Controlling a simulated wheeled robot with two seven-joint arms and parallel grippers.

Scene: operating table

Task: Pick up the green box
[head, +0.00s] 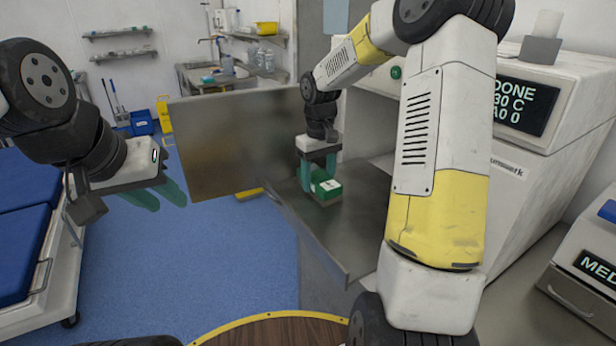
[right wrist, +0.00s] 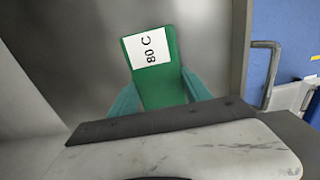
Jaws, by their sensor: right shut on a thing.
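The green box (head: 325,189) with a white label is at the metal shelf (head: 345,245) in front of the open machine in the head view. My right gripper (head: 318,178) points down and is shut on it, with a finger on either side. In the right wrist view the green box (right wrist: 150,65) shows its label "80 C" between the green fingers (right wrist: 155,97). I cannot tell whether the box touches the shelf. My left gripper (head: 160,196) hangs at the left over the floor, its green fingers apart and empty.
A metal door panel (head: 225,145) stands open left of the shelf. The machine (head: 535,180) with a "DONE" display is at the right. A blue bed (head: 25,240) is at the far left. The blue floor (head: 220,265) between is mostly clear.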

